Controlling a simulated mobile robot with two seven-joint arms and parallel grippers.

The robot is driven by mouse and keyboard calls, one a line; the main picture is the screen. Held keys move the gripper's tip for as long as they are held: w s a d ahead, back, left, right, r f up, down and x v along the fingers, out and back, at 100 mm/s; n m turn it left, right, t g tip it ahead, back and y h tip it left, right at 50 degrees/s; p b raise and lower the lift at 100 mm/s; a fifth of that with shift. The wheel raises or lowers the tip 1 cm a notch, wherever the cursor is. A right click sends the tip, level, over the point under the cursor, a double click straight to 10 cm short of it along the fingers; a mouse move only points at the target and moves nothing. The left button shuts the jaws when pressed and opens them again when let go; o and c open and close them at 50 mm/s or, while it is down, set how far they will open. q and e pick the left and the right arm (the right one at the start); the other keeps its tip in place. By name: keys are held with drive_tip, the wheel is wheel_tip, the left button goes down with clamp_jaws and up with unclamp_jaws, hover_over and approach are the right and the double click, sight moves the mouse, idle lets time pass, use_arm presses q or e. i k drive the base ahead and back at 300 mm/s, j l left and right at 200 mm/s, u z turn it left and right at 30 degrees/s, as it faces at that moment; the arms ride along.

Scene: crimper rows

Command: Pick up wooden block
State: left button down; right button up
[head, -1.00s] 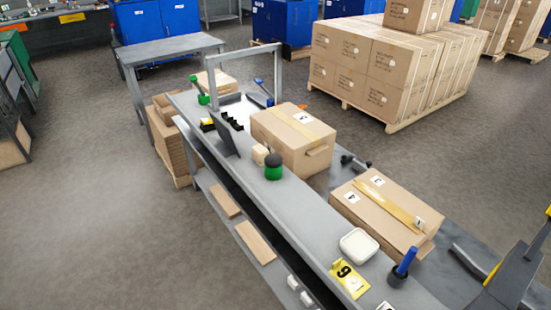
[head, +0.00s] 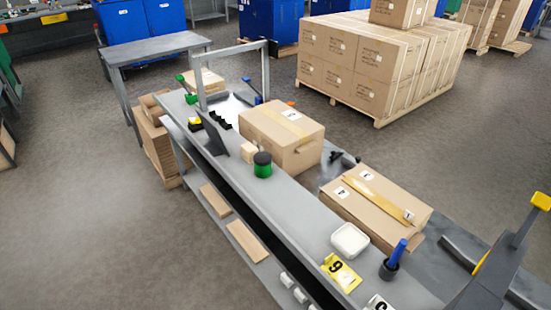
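A small light wooden block (head: 249,152) stands on the long grey bench (head: 290,207), near its middle. It sits just left of a green container with a dark lid (head: 262,165) and in front of a large cardboard box (head: 281,137). Behind it to the left is a dark upright panel (head: 213,135). Neither of my grippers shows in the head view.
Nearer on the bench are a white dish (head: 350,240), a yellow number card (head: 341,271) and a blue-handled tool in a dark holder (head: 397,257). Another carton (head: 377,203) lies beyond. A lower shelf holds flat boards (head: 247,241).

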sight(248, 150)
drive_tip(key=i+j, duration=0.2)
drive_tip(key=j, duration=0.2)
drive_tip(key=i+j, duration=0.25)
drive_tip(key=j, duration=0.15)
drive_tip(key=i+j, duration=0.2)
drive_tip(key=j, duration=0.2)
drive_tip(key=i+j, duration=0.2)
drive_tip(key=j, duration=0.2)
drive_tip(key=i+j, duration=0.2)
drive_tip(key=j, duration=0.2)
drive_tip(key=i+j, duration=0.25)
drive_tip(key=j, duration=0.15)
drive_tip(key=i+j, duration=0.2)
drive_tip(key=j, duration=0.2)
drive_tip(key=j+z, duration=0.1)
drive_tip(key=z, duration=0.4)
drive_tip(key=i+j+z, duration=0.1)
drive_tip(key=z, duration=0.35)
drive_tip(key=j+z, duration=0.1)
drive_tip(key=z, duration=0.4)
